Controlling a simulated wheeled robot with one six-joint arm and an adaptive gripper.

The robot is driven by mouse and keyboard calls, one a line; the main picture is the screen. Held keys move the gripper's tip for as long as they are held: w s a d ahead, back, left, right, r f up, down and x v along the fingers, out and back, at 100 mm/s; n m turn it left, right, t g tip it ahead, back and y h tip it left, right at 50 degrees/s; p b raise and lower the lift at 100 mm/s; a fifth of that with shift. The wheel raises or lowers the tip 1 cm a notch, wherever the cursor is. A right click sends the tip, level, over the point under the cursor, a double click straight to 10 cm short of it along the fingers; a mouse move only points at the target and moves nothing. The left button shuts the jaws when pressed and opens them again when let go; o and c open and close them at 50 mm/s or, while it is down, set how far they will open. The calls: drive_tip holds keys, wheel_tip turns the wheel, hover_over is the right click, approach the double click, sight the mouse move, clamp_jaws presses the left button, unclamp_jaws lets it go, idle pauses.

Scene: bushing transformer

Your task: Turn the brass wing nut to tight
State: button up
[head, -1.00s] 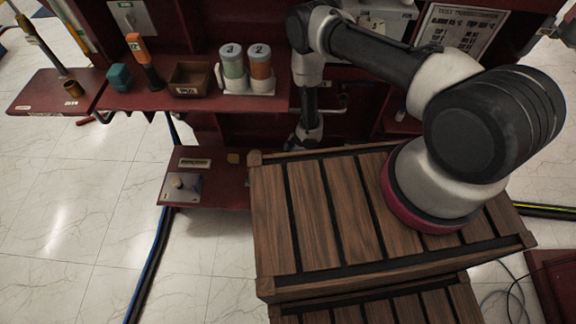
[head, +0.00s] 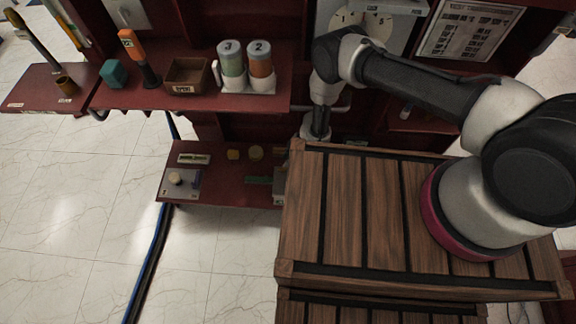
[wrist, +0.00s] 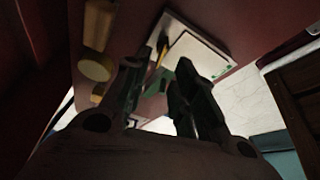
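My gripper (wrist: 160,82) shows in the wrist view with its two dark fingers apart. A green part (wrist: 152,106) and a thin yellowish piece show beyond the gap; I see nothing clamped. A pale panel (wrist: 195,52) lies beyond the fingertips, and a yellow-brass round piece (wrist: 95,68) is to the left of the fingers. I cannot tell which piece is the brass wing nut. In the head view my fingers are hidden behind the wooden crate.
The slatted wooden crate (head: 345,215) fills the middle front below my arm. The low red shelf (head: 225,190) holds a plate with a knob (head: 175,180) and a green strip (head: 258,180). The upper shelf carries canisters and a brown box (head: 187,75). Tiled floor is clear at left.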

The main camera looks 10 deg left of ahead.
sight(283, 169)
drive_tip(key=x, duration=0.6)
drive_tip(key=shift+s+a+f, duration=0.1)
drive_tip(key=shift+s+f, duration=0.05)
drive_tip(key=shift+f, duration=0.1)
drive_tip(key=shift+c, duration=0.2)
clamp_jaws()
